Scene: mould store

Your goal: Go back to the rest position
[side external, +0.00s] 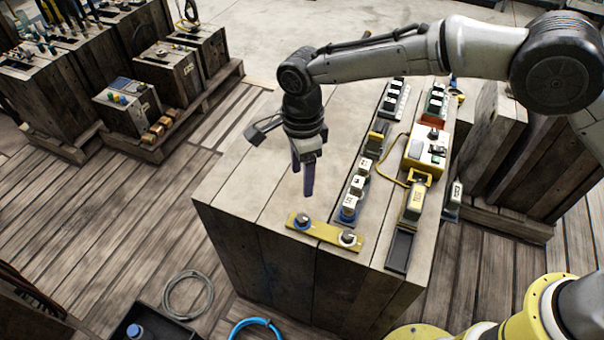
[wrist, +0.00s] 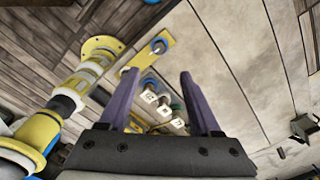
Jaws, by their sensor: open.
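My gripper (side external: 308,178) hangs above the left part of the wooden bench top (side external: 250,185), fingers pointing down. In the wrist view its two purple fingers (wrist: 158,90) stand apart with nothing held between them. A yellow plate (side external: 325,232) with two round knobs lies near the front edge of the bench, in front of my gripper and apart from it. A dark rack with several white blocks (side external: 354,185) lies to the right of my gripper. The blocks (wrist: 150,97) also show beyond the fingers in the wrist view.
A yellow and white box (side external: 427,148) with a yellow cable stands on the bench's right side. An empty dark tray (side external: 400,250) lies at the front right edge. More racks are at the back. Wooden crates (side external: 125,112) stand on a pallet at left.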

